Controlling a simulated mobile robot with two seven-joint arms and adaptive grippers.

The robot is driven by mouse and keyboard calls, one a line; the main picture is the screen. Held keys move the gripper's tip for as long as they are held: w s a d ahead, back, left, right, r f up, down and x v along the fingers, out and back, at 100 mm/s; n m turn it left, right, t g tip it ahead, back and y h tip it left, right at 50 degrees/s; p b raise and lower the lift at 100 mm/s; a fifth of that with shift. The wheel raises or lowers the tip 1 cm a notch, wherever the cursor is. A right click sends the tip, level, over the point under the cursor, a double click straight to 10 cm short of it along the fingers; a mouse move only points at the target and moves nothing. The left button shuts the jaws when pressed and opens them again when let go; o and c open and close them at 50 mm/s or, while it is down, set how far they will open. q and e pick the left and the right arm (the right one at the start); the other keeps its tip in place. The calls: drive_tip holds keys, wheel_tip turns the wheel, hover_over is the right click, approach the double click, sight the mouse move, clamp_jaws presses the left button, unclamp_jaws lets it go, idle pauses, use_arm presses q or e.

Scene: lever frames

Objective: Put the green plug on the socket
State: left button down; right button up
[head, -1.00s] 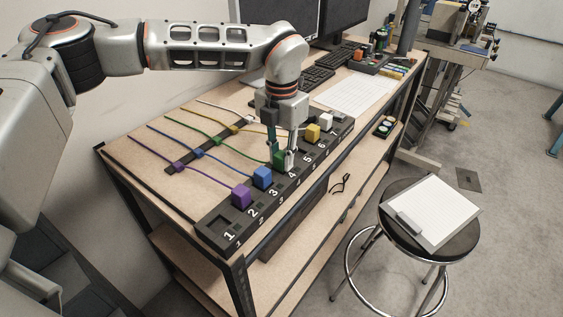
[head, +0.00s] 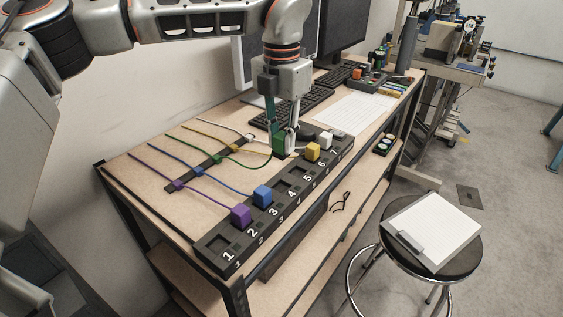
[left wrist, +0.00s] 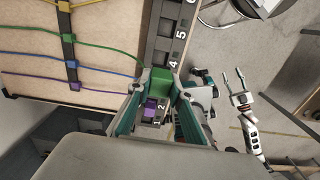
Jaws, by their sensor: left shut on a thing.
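The green plug (head: 279,143) is held between the fingers of my left gripper (head: 284,148), above the back edge of the black socket strip (head: 232,242). Its green cord runs left to a cable bar. In the left wrist view the green plug (left wrist: 152,78) shows between the fingertips. The strip has sockets numbered 1 to 7. Sockets 1, 4 and 5 look empty. A purple plug (head: 240,214) is at 2, a blue plug (head: 262,195) at 3, a yellow plug (head: 312,151) at 6 and a white plug (head: 326,140) at 7. My right gripper (left wrist: 233,76) is open and empty, away from the table.
The cable bar (head: 190,177) lies on the wooden table (head: 150,210) with several coloured cords. Keyboards, monitors and a paper sheet (head: 353,110) are further back. A stool (head: 455,246) with a clipboard stands to the right.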

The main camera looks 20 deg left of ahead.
sight(281, 135)
use_arm(q)
wheel_tip(281, 135, up, 9)
drive_tip(key=shift+r+p, duration=0.15)
drive_tip(key=shift+p, duration=0.15)
drive_tip(key=shift+r+p, duration=0.55)
drive_tip(key=shift+r, duration=0.1)
wheel_tip(281, 135, up, 2)
drive_tip(key=p, duration=0.3)
drive_tip(key=shift+r, duration=0.2)
drive_tip(key=shift+f, duration=0.1)
